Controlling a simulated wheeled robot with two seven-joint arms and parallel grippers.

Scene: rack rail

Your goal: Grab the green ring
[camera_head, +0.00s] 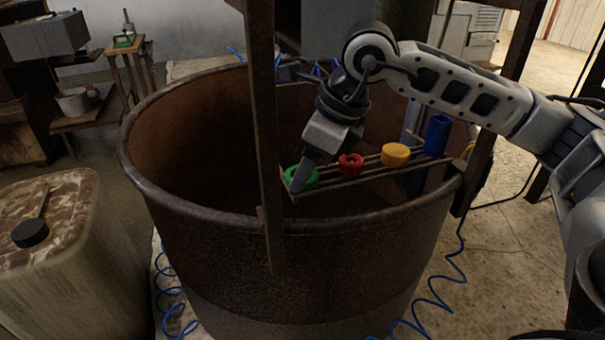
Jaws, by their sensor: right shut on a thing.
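The green ring (312,178) sits at the left end of a brown rack rail (332,187) over the big rusty tub. My right gripper (302,182) points down at it from above and is shut on the green ring; its fingers hide part of the ring. A red ring (350,164) and a yellow piece (395,155) sit further right along the same rail. A blue block (437,135) stands at the rail's right end. My left gripper is not in view.
The rusty tub (200,206) has a raised rim around the rail. A dark vertical post (262,110) stands just left of the green ring. A jerrycan (75,260) stands at the left. Blue coiled hoses (440,312) hang outside the tub.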

